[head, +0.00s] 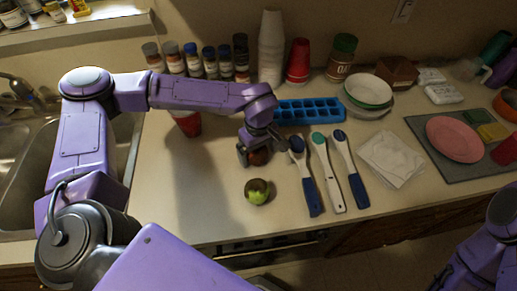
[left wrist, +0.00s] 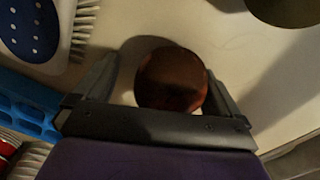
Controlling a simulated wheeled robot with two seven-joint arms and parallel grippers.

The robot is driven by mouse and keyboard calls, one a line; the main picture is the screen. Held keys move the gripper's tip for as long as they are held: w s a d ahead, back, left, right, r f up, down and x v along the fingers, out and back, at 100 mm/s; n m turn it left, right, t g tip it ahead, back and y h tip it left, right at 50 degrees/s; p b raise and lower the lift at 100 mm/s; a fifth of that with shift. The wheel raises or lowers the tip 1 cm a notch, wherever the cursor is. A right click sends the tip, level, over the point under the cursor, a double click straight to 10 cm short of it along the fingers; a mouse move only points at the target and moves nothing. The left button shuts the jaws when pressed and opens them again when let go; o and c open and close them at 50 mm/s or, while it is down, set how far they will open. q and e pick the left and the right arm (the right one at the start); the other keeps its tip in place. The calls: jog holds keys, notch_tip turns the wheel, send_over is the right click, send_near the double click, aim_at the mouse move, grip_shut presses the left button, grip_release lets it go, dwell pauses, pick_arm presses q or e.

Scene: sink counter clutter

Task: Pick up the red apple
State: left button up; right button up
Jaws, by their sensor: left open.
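The red apple (left wrist: 172,80) shows dark red-brown in the left wrist view, on the counter between the two open fingers of my left gripper (left wrist: 160,90). A gap shows beside it toward the left finger; the right finger is close to it, and I cannot tell if they touch. In the head view my left gripper (head: 258,153) points down over the apple (head: 259,157), hiding most of it. My right gripper is out of view; only part of my right arm shows at the lower right.
Brushes (head: 328,180) lie close on the right, and a blue ice tray (head: 310,111) is behind. A red cup (head: 187,123) stands behind left. The front left counter is clear.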

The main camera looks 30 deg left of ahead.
pick_arm(q)
jog(key=shift+s+r, duration=0.2)
jog(key=shift+s, duration=0.2)
jog(key=shift+c, duration=0.9)
jog(key=shift+s+r, duration=0.15)
jog(key=shift+s, duration=0.1)
jog(key=c, duration=1)
jog(key=shift+w, duration=0.2)
